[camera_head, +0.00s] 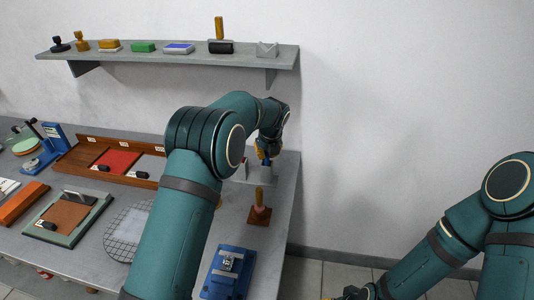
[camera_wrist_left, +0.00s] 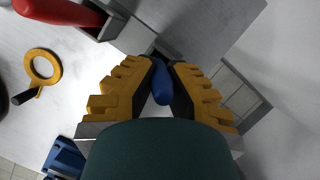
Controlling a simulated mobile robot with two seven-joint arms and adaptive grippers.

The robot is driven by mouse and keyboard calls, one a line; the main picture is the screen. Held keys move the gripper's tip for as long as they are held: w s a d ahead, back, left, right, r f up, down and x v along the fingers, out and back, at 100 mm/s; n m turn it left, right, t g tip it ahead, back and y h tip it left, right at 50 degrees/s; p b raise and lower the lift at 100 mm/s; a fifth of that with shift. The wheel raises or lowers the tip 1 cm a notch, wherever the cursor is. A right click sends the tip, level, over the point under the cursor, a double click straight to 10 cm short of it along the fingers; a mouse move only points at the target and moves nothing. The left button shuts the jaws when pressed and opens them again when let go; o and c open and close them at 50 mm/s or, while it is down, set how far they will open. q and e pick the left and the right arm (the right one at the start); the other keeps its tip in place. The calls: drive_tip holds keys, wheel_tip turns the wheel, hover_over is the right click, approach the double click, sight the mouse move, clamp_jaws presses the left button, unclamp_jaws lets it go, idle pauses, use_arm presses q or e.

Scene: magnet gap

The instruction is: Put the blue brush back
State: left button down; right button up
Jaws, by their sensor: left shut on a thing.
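The blue brush (camera_wrist_left: 162,82) shows as a blue handle between the yellow fingers of my left gripper (camera_wrist_left: 160,90). In the head view my left gripper (camera_head: 266,150) is at the far right end of the table, and a bit of the blue handle (camera_head: 266,161) shows below it. The gripper is shut on the handle. A grey block or holder (camera_head: 240,174) stands beside and below it. I cannot tell whether the brush touches it. The brush's lower end is hidden. My right gripper (camera_head: 352,293) barely shows at the bottom edge; its fingers are unclear.
A wooden-handled tool on a brown base (camera_head: 259,214) stands close in front. A blue device (camera_head: 228,272) lies near the front right. A round wire mesh (camera_head: 127,232) and a wooden tray (camera_head: 84,172) lie left. A wall shelf (camera_head: 165,57) holds several small items.

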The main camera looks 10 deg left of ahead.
use_arm(q)
drive_tip(key=shift+f, duration=0.1)
drive_tip(key=c, duration=1.1)
unclamp_jaws()
drive_tip(key=shift+c, duration=0.2)
drive_tip(key=p+v, duration=0.1)
drive_tip(key=v, duration=1.1)
drive_tip(key=shift+d, duration=0.1)
